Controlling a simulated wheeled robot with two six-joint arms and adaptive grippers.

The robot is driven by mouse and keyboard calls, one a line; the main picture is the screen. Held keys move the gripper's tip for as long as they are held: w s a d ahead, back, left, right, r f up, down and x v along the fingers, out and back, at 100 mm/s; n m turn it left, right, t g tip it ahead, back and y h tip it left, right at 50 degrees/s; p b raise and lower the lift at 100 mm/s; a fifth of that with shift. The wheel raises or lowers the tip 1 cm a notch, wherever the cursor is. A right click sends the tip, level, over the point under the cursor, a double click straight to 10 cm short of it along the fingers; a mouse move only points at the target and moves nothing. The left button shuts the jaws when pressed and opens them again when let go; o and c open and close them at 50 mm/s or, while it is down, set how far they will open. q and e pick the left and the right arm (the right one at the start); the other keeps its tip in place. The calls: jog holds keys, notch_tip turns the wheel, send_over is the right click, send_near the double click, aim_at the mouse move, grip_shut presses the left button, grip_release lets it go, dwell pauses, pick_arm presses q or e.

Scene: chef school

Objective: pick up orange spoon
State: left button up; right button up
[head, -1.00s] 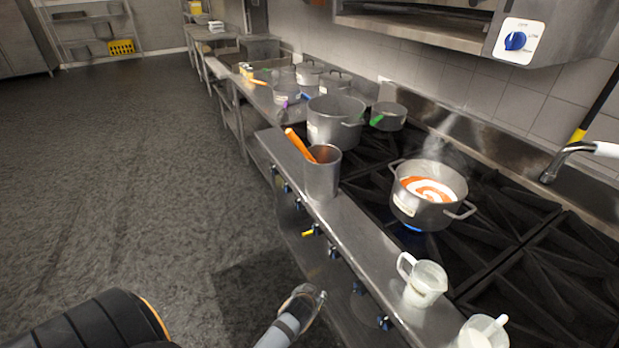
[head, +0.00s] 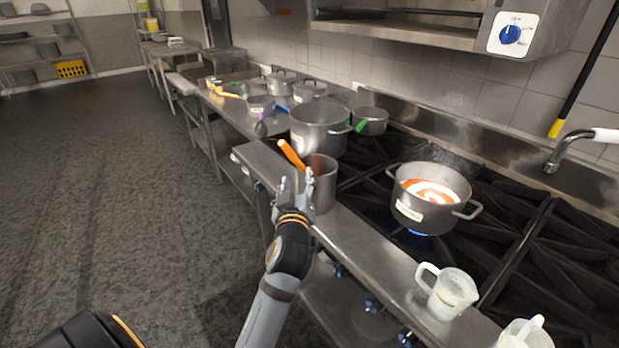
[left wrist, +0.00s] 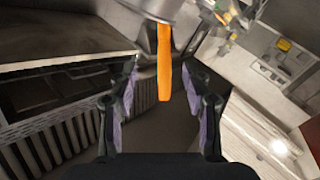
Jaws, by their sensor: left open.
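The orange spoon (head: 291,154) stands tilted in a tall steel container (head: 323,184) on the front ledge of the stove, its handle leaning out to the left over the rim. My left gripper (head: 296,183) is open, just in front and left of the container, below the handle's end in the head view. In the left wrist view the orange handle (left wrist: 164,62) lies between the two open fingers of the gripper (left wrist: 162,108), toward their far end. The spoon's lower end is hidden inside the container. I do not see my right gripper.
A steaming pot (head: 428,196) with orange and white contents sits on the burner at right. A large pot (head: 318,130) stands behind the container. A measuring jug (head: 449,293) is on the near ledge. The floor at left is clear.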

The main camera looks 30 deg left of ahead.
aim_at(296, 164)
pick_arm(q)
jog(key=p+x, duration=0.1)
jog(key=x, duration=0.3)
jog(key=shift+s+a, duration=0.1)
jog(key=shift+a, duration=0.2)
jog(key=shift+w+a+r+p, duration=0.2)
jog(key=shift+w+a+p, duration=0.1)
jog(key=shift+w+p, duration=0.25)
jog(key=shift+w+a+r+p, duration=0.2)
jog(key=shift+w+a+p, duration=0.15)
jog(key=shift+w, duration=0.2)
jog(key=shift+w+a+f+p, duration=0.2)
jog(key=shift+w+a, duration=0.15)
jog(key=shift+w, duration=0.2)
jog(key=shift+w+a+f+p, duration=0.1)
jog(key=shift+w+a+f, duration=0.05)
jog(key=shift+w+a, duration=0.3)
jog(key=shift+w+f, duration=0.15)
jog(key=shift+w, duration=0.05)
jog(key=shift+d, duration=0.1)
pick_arm(e)
notch_tip(296, 164, up, 4)
jog(key=shift+f, duration=0.2)
pick_arm(q)
jog(key=shift+s, duration=0.1)
jog(key=shift+c, duration=1.2)
jog(key=c, duration=0.7)
grip_shut()
pick_arm(e)
jog(key=shift+d, duration=0.25)
